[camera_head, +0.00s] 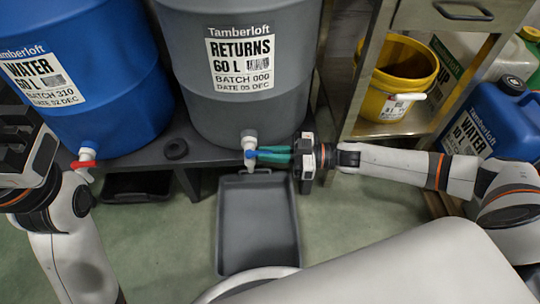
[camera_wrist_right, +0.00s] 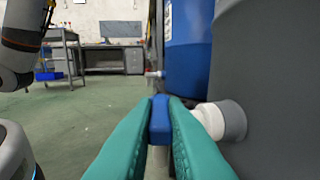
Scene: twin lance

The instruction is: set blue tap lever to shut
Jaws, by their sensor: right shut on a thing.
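The blue tap lever (camera_head: 251,154) sits on the white tap (camera_head: 249,142) low on the grey RETURNS drum (camera_head: 240,100). My right gripper (camera_head: 262,154) comes in from the right with its green fingers shut on the lever. In the right wrist view the blue lever (camera_wrist_right: 160,120) stands between the two green fingertips, and the white tap body (camera_wrist_right: 212,120) joins the drum at the right. The lever's exact angle is hard to tell. My left gripper (camera_head: 18,150) is at the left edge in front of the blue drum; its fingers are not clear.
A blue WATER drum (camera_head: 100,50) with a red-levered tap (camera_head: 83,160) stands to the left on the dark stand (camera_head: 205,155). A grey tray (camera_head: 258,225) lies on the floor under the grey drum's tap. A yellow bucket (camera_head: 385,90) and a blue jerrycan (camera_head: 490,120) are at the right.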

